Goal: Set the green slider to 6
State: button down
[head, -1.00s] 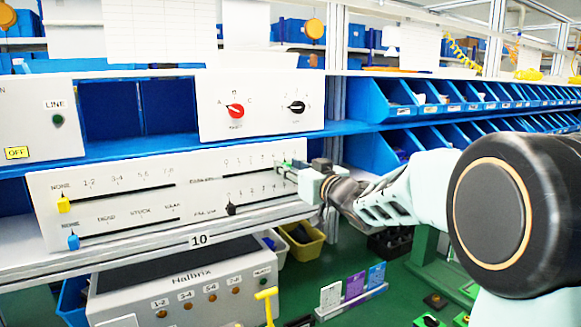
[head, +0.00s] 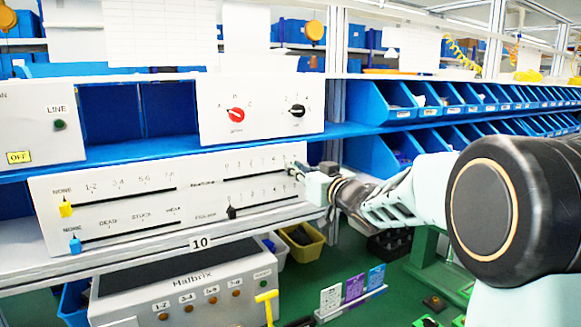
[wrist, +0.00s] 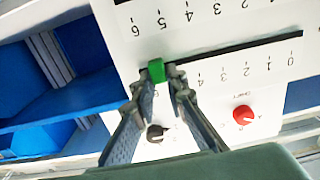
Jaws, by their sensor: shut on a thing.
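The green slider (wrist: 157,70) sits in the upper right slot of the white slider panel (head: 212,176). In the wrist view, the panel appears upside down and the slider is close to the high-number end of its slot. It is past 4, near where 6 falls; a finger covers part of the numbers, so I cannot tell its exact mark. My gripper (wrist: 158,82) has its two fingers shut on the slider from both sides. In the head view, my gripper (head: 303,171) is at the right end of the slot and mostly hides the slider.
A black slider (head: 231,212) is in the slot below. Yellow (head: 66,209) and blue (head: 75,244) sliders are at the panel's left. A panel with a red dial (head: 236,115) and a black dial (head: 297,111) stands above. Blue bins (head: 385,105) are at the right.

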jog(key=shift+w+d+r+p, duration=0.15)
jog(key=shift+w+d, duration=0.1)
jog(key=shift+d, duration=0.15)
jog(key=shift+w+d+f+p, duration=0.15)
jog(key=shift+w+d, duration=0.1)
jog(key=shift+d, duration=0.15)
jog(key=c, duration=1.9)
grip_release()
jog(key=shift+d, duration=0.1)
jog(key=shift+c, duration=0.2)
jog(key=v, duration=1.2)
